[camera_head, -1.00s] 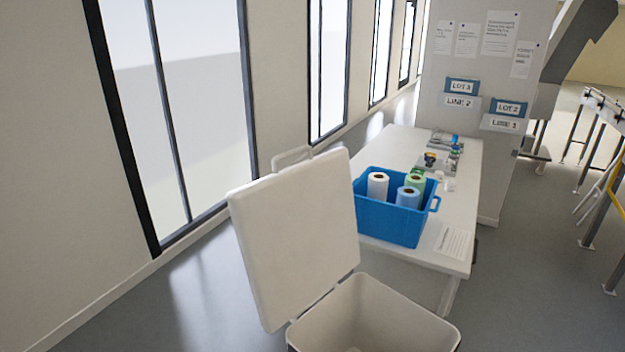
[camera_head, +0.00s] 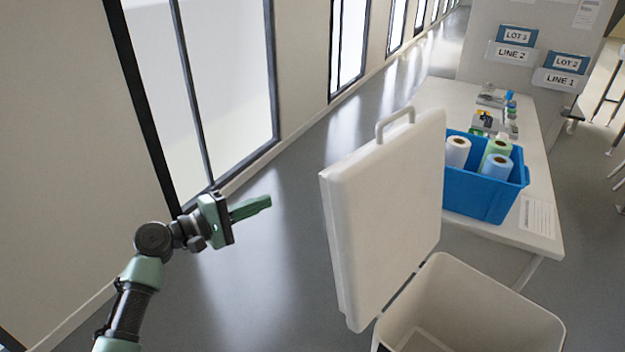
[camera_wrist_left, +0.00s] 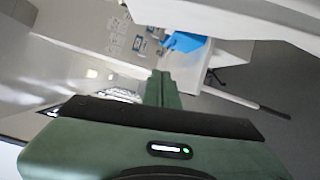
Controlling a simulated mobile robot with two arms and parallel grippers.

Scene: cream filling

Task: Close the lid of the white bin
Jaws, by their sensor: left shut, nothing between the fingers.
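The white bin (camera_head: 480,305) stands at the bottom right of the head view, and its inside shows. Its white lid (camera_head: 385,205) stands open, near upright, on the bin's left side, with a handle (camera_head: 394,122) on its top edge. My left gripper (camera_head: 268,203) is to the left of the lid, apart from it. It is shut and empty, its green fingers together and pointing right. In the left wrist view the shut fingers (camera_wrist_left: 161,90) show in the middle. A white surface, perhaps the lid, crosses the top right there. My right gripper is not in view.
A white table (camera_head: 440,98) stands behind the bin, with a blue crate (camera_head: 480,195) of several rolls and small items on it. A wall with tall windows runs along the left. The grey floor (camera_head: 285,250) between my left gripper and the lid is clear.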

